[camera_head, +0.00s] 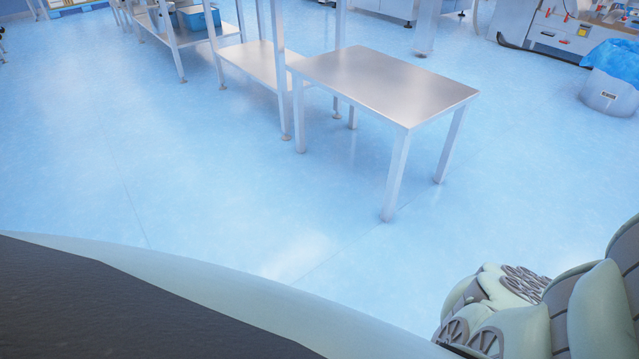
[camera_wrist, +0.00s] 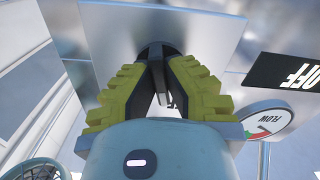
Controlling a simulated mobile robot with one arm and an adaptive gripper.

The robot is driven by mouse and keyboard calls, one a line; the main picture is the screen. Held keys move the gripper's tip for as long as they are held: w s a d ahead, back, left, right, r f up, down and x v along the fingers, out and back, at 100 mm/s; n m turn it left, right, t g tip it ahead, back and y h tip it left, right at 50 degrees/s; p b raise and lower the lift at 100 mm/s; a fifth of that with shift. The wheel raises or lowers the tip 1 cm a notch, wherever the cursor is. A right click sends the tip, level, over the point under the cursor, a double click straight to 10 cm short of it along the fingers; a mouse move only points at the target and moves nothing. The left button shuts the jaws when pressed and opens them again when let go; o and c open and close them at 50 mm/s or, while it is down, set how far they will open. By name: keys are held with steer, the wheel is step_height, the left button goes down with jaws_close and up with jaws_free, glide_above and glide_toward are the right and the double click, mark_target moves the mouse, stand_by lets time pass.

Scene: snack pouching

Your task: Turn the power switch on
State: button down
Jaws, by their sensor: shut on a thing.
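In the wrist view, the power switch (camera_wrist: 156,49) is a dark knob on a pale metal plate, and part of it is hidden between the fingers. My gripper (camera_wrist: 162,66) has yellow-green padded fingers, and their tips close in on the knob from both sides. It is shut on the switch. A black label (camera_wrist: 288,74) with "OFF" in white sits on the panel to the right of the plate. The knob's turned position is hard to read. Neither the switch nor my gripper's fingers show in the head view.
In the head view, a bare metal table (camera_head: 385,80) stands on open blue floor. A white bin (camera_head: 612,93) with a blue liner is at the right edge.

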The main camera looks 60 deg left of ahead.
steer(key=m+b, duration=0.2)
steer(key=m, duration=0.4)
steer(key=shift+w, duration=0.15)
steer(key=m+b, duration=0.2)
steer(key=m, duration=0.3)
steer(key=shift+m, duration=0.4)
steer(key=shift+r, duration=0.1)
steer(key=c, duration=1)
jaws_free()
steer(key=a, duration=0.8)
steer(key=s+a, duration=0.1)
steer(key=a, duration=0.3)
